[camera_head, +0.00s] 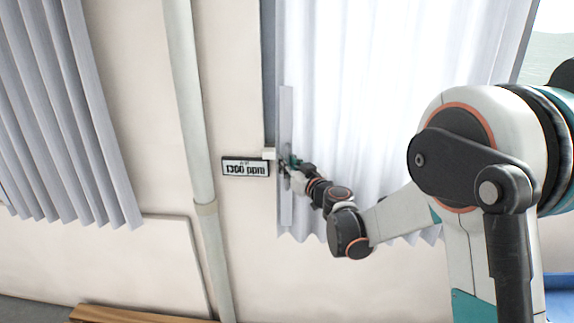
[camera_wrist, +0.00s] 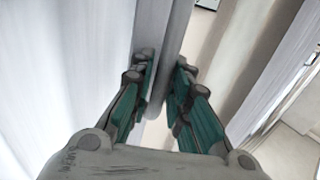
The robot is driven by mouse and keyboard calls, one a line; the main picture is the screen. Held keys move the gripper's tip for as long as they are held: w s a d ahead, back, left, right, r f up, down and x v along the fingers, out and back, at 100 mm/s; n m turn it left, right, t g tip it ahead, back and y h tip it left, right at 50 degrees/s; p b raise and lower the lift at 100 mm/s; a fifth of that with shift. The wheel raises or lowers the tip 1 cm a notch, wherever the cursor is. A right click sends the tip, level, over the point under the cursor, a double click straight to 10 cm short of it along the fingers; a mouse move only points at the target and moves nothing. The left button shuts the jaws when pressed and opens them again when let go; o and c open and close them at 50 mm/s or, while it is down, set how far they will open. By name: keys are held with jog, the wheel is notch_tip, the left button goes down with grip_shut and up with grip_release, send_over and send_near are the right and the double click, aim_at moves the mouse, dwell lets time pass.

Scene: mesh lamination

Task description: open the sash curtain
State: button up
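The white sash curtain (camera_head: 390,80) hangs in vertical folds over the window, covering most of it. A pale upright strip (camera_head: 286,120) runs along its left edge. My gripper (camera_head: 288,163) is at this strip, about halfway up. In the wrist view my gripper (camera_wrist: 164,68) has its teal fingers on either side of a grey upright bar (camera_wrist: 160,92), closed in on it. White curtain cloth (camera_wrist: 60,60) fills the left of that view. The exact finger contact is partly hidden.
A "1300 ppm" display (camera_head: 245,167) is on the wall just left of my gripper. A vertical pipe (camera_head: 190,120) and a grey curtain (camera_head: 70,110) are further left. A wooden top (camera_head: 120,315) is at the lower left. Bare window glass (camera_head: 550,50) shows at the upper right.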

grip_shut()
jog(key=s+d, duration=0.2)
jog(key=d, duration=6)
jog(key=shift+d, duration=0.35)
jog(key=shift+s, duration=0.1)
jog(key=shift+o, duration=1.9)
grip_release()
jog(key=v, duration=1.2)
